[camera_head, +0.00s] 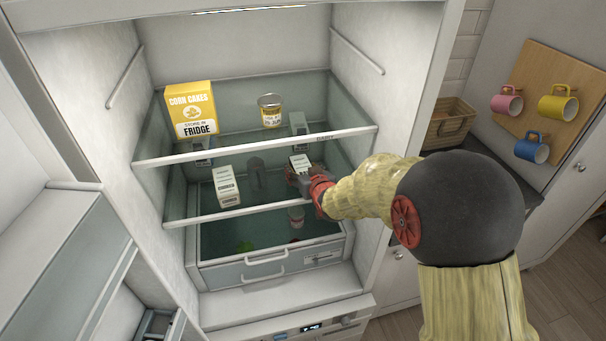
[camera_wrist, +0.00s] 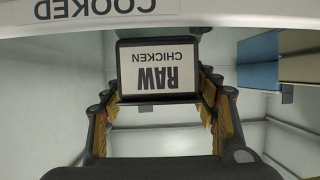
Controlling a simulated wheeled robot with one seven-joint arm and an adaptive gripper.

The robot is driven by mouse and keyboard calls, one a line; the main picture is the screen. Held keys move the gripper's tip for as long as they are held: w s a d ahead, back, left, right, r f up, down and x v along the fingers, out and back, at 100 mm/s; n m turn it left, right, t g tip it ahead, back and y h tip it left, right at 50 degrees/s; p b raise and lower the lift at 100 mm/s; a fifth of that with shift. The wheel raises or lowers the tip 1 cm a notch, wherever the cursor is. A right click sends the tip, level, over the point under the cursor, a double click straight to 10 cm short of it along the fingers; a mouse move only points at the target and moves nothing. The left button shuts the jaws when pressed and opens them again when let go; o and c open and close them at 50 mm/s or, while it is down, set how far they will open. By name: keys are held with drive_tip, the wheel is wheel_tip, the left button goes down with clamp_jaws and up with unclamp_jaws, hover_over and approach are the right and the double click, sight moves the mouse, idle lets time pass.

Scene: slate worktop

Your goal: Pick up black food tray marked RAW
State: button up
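The black food tray (camera_wrist: 158,41) shows upside down in the wrist view, its pale label reading RAW CHICKEN. It is straight ahead of my gripper (camera_wrist: 160,88), whose fingers are spread wide, one toward each side of the tray. The fingertips are close to the tray's sides; I cannot tell whether they touch it. In the head view, my gripper (camera_head: 301,180) reaches into the fridge at the middle shelf, at a small pale-labelled item (camera_head: 300,162). My gripper partly hides that item.
A white carton (camera_head: 226,186) stands left on the same shelf. The upper shelf edge (camera_head: 250,147) runs close above my gripper; in the wrist view a COOKED label (camera_wrist: 97,9) is on an edge. Above stand a yellow corn cakes box (camera_head: 191,109) and a can (camera_head: 270,111).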

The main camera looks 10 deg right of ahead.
drive_tip(key=c, duration=1.2)
drive_tip(key=shift+c, duration=0.2)
drive_tip(key=shift+r, duration=0.1)
